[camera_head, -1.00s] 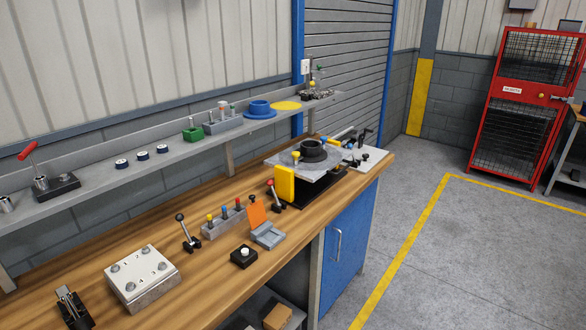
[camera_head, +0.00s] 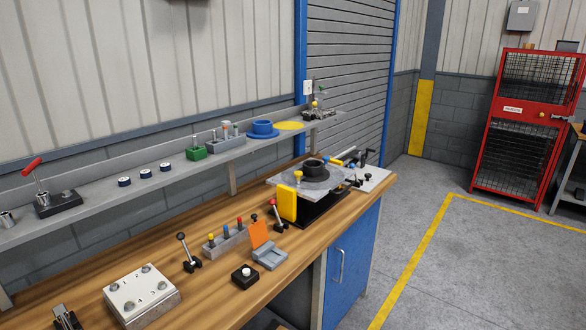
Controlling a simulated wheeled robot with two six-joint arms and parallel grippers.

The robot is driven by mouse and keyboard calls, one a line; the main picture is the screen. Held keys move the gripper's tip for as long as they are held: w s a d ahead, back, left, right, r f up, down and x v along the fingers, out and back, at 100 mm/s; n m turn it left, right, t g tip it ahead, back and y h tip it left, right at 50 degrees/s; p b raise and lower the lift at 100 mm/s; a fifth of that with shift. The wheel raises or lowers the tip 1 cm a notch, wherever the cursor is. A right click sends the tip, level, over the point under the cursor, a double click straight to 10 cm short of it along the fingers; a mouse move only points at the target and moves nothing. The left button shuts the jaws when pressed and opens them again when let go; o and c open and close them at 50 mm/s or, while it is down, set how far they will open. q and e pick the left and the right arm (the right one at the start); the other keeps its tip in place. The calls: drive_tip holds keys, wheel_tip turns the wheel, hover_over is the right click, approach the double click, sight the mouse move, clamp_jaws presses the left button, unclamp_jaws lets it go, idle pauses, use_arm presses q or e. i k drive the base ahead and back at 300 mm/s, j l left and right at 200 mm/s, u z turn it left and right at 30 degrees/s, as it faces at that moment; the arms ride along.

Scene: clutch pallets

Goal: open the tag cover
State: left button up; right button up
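A small grey holder (camera_head: 269,256) sits on the wooden bench with an orange flap (camera_head: 258,233) standing up at its back left edge. This looks like the tag cover, but no marking confirms it. The flap leans slightly and stands clear of the holder's top. Neither of my grippers is in view.
The wooden bench (camera_head: 210,275) also bears a numbered plate block (camera_head: 142,293), black lever (camera_head: 187,254), black button box (camera_head: 244,276), row of coloured pegs (camera_head: 225,239) and fixture with a yellow block (camera_head: 287,203). A red cage (camera_head: 516,165) stands right, beyond open floor.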

sight(258, 232)
drive_tip(key=i+l, duration=0.25)
drive_tip(key=l, duration=0.15)
drive_tip(key=i+l, duration=0.25)
drive_tip(key=i+l+u, duration=0.1)
drive_tip(key=i+l, duration=0.15)
drive_tip(key=l, duration=0.25)
